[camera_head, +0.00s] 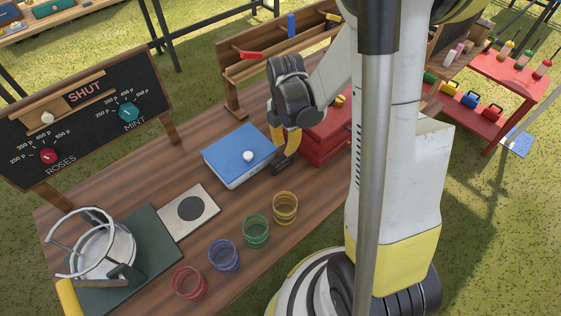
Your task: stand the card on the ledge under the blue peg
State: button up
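A wooden rack (262,66) with a ledge stands along the back of the table. A blue peg (291,25) stands upright on it, between a red peg (237,55) and a yellow peg (333,17). I see no card that I can name for sure. A flat pale square (207,198) with a dark disc lies on the table, and I cannot tell if it is a card. My gripper (281,161) points down just right of a blue-lidded box (238,154) with a white knob. I cannot tell whether its fingers are open or shut, or whether they hold anything.
A red box (326,143) stands right of my gripper, partly behind my arm. Red, blue, green and yellow glasses line the front edge. A blackboard (85,118) with dials stands at left.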

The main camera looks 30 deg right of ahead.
aim_at(282, 156)
jog(key=f+b, duration=0.1)
jog(key=f, duration=0.2)
jog(key=a+f+b, duration=0.1)
jog(key=f, duration=0.1)
jog(key=shift+f+b, duration=0.2)
jog(key=shift+b, duration=0.15)
jog(key=shift+s+r, duration=0.1)
grip_shut()
